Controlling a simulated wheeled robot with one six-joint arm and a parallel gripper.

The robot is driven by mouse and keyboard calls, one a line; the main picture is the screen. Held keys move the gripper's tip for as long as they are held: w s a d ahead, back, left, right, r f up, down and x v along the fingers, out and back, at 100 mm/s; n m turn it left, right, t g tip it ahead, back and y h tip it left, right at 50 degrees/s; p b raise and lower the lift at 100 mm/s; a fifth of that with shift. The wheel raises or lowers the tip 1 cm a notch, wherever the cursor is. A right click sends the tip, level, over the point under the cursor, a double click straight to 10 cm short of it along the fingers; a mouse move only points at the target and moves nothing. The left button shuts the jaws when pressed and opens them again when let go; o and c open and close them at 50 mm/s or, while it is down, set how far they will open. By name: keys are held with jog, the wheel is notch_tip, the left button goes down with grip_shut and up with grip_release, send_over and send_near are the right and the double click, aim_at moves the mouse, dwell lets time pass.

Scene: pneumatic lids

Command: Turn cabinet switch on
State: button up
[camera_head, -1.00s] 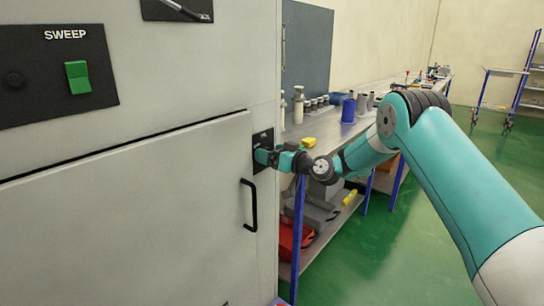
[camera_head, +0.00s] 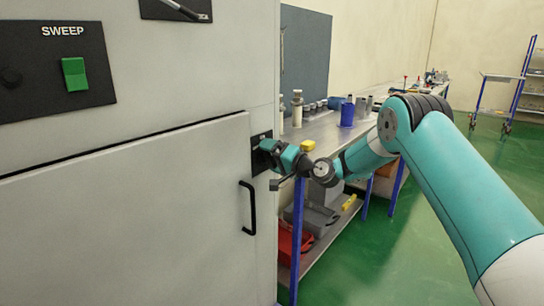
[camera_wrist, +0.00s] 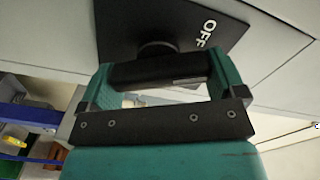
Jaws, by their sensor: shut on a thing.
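The cabinet switch is a black plate (camera_wrist: 125,20) on the grey cabinet's front, with a round base and a dark bar handle (camera_wrist: 158,70). White "OFF" lettering shows on the plate at the right in the wrist view. My gripper (camera_wrist: 160,74) has one teal finger at each end of the bar and is shut on it. In the head view my gripper (camera_head: 270,150) is at the switch plate (camera_head: 258,137), right of the cabinet door, and hides most of it. The handle's exact angle against the label is hard to tell.
The cabinet door (camera_head: 130,210) is closed, with a black pull handle (camera_head: 248,207) just below my gripper. A green switch (camera_head: 74,74) sits on the SWEEP panel. A workbench (camera_head: 335,128) with bottles, a blue cup and a yellow block stands close behind my wrist.

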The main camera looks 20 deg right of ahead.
jog(key=m, duration=0.2)
jog(key=m+p, duration=0.1)
jog(key=m, duration=0.2)
jog(key=shift+d+f, duration=0.15)
jog(key=shift+f, duration=0.05)
jog(key=shift+m, duration=0.3)
jog(key=o, duration=0.6)
jog(key=shift+o, duration=0.2)
jog(key=b+v, duration=0.3)
jog(key=v, duration=1.4)
jog(key=shift+s+d, duration=0.15)
